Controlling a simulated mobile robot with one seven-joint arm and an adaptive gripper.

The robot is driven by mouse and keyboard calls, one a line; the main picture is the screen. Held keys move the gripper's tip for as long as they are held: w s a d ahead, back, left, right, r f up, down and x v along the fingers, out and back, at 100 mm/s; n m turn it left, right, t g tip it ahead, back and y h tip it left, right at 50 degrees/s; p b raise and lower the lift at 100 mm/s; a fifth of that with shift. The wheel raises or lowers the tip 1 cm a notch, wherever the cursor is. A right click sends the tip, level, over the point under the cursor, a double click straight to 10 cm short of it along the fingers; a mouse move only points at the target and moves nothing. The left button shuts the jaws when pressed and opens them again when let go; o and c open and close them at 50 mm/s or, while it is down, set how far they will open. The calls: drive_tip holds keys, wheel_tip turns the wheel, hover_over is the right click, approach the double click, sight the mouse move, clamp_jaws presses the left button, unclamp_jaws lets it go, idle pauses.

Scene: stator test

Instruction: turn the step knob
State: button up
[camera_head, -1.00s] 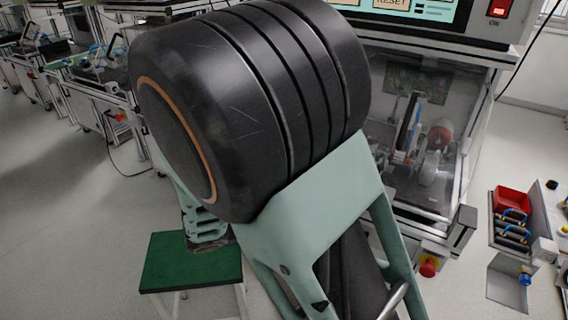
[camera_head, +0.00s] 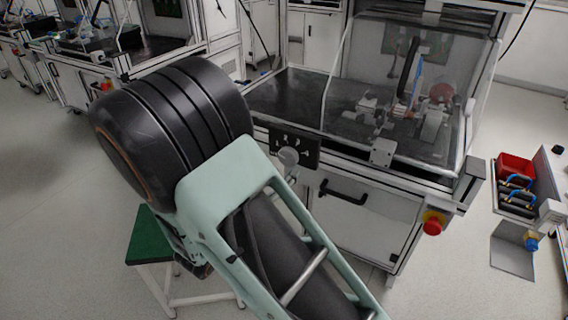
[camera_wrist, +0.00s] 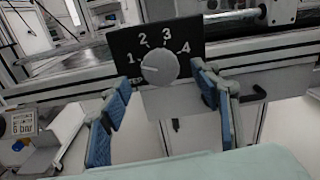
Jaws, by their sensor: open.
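The step knob (camera_wrist: 159,67) is a round grey knob on a black plate (camera_wrist: 122,43) marked 1, 2, 3 and 4. A pale mark on it points left, roughly toward 1. In the head view the knob (camera_head: 289,156) and its plate (camera_head: 309,150) sit on the front of the test machine, just past my arm. My gripper (camera_wrist: 162,84) is open, with a blue-padded finger on each side of the knob in the wrist view. No finger visibly touches it, but the depth gap is hard to judge.
The test machine (camera_head: 355,240) has a clear guard over its worktop, a black drawer handle (camera_head: 343,192) below the plate, and a red emergency stop (camera_head: 433,226) at right. A green-topped stool (camera_head: 147,237) stands at left. A red bin (camera_head: 515,166) is at far right.

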sight(286, 159)
drive_tip(key=shift+x, duration=1.85)
drive_tip(key=c, duration=1.2)
drive_tip(key=shift+o, duration=0.2)
